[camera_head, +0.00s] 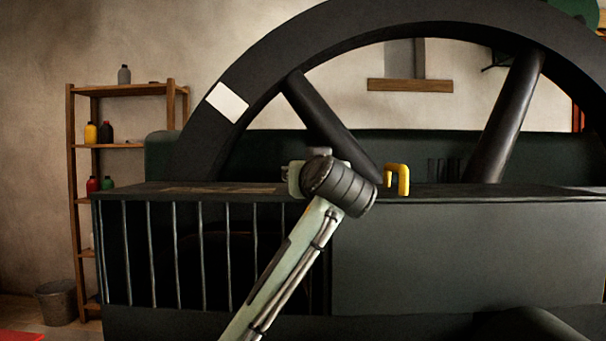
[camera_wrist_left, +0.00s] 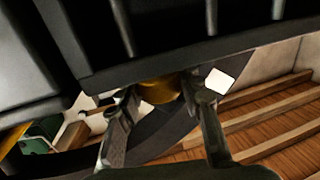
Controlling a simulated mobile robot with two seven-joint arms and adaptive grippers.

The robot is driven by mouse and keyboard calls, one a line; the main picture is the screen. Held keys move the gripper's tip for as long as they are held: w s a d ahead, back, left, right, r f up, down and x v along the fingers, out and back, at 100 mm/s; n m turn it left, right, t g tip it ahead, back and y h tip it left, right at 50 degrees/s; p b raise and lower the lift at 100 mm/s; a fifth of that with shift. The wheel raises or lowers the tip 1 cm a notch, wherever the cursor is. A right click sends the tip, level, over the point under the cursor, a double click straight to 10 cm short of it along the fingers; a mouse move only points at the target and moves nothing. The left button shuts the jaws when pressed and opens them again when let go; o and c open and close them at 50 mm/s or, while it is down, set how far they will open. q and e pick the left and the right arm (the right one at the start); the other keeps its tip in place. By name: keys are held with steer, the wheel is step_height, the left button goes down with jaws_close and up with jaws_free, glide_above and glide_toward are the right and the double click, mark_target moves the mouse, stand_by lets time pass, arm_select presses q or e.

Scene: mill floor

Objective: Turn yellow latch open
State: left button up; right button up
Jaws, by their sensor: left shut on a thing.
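The yellow latch (camera_head: 402,178) stands at the top edge of the dark machine guard, just right of my left arm's wrist in the head view. It looks like a small bent hook. In the left wrist view a dark yellow part of the latch (camera_wrist_left: 158,92) sits between the fingertips of my left gripper (camera_wrist_left: 162,96). The left gripper is shut on it. In the head view my wrist hides the fingers and perhaps part of the latch. My right gripper is in neither view.
The large dark flywheel (camera_head: 235,75) with thick spokes rises behind the guard (camera_head: 470,260). Vertical bars (camera_head: 203,255) line the guard's left part. A wooden shelf (camera_head: 125,90) with several bottles and a bucket (camera_head: 58,300) stand at the left wall.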

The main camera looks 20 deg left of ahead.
arm_select(q)
steer(key=n+g+y, duration=0.1)
steer(key=y, duration=0.1)
steer(key=n+g+y, duration=0.2)
steer(key=shift+d+f+n+y, duration=0.1)
steer(key=shift+f+n+y, duration=0.05)
steer(key=shift+n+y, duration=0.15)
steer(key=shift+n+g+y, duration=1.3)
steer(key=shift+n+g, duration=0.1)
steer(key=shift+g, duration=0.8)
steer(key=o, duration=1.2)
steer(key=v, duration=1.1)
steer(key=shift+s+d, duration=0.2)
steer(key=shift+d, duration=0.15)
steer(key=shift+f, duration=0.1)
